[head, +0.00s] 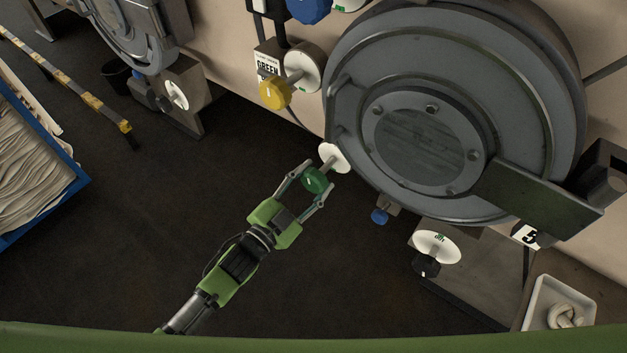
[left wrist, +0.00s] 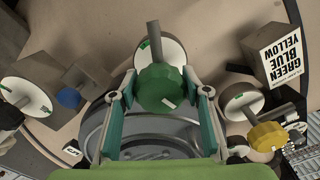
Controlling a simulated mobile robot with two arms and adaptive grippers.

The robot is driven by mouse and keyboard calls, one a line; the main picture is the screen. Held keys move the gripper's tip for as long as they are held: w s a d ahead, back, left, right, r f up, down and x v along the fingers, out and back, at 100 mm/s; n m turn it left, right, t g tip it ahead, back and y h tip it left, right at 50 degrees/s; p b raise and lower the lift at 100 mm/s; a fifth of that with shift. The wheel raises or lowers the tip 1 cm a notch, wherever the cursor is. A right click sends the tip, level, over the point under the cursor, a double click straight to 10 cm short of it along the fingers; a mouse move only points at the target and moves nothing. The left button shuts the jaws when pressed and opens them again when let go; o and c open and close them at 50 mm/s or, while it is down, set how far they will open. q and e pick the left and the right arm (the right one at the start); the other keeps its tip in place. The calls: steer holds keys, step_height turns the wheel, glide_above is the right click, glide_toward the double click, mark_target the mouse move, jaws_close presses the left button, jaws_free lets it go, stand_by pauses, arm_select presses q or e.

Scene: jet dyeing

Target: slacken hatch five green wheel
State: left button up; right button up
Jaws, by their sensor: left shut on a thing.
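The green wheel (head: 315,181) sits on a short stem in front of a white disc (head: 334,158), at the lower left of the large round grey hatch (head: 430,110). A label with a 5 (head: 527,236) is beside the hatch. My left gripper (head: 317,182) is shut on the green wheel, one finger on each side of it. In the left wrist view the green wheel (left wrist: 160,88) sits between the fingers, with a pale mark on its face. My right gripper is not in view.
A yellow knob (head: 275,92) is above left of the green wheel, a blue knob (head: 380,216) below right and a black knob (head: 426,266) lower right. A white tray (head: 545,290) is at the bottom right. A blue-edged bin of cloth (head: 75,185) stands left. Dark floor between is clear.

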arm_select(q)
steer(key=shift+f+m, duration=0.1)
steer(key=shift+m, duration=1)
steer(key=o, duration=1.1)
steer(key=shift+a, duration=0.1)
steer(key=v, duration=1.2)
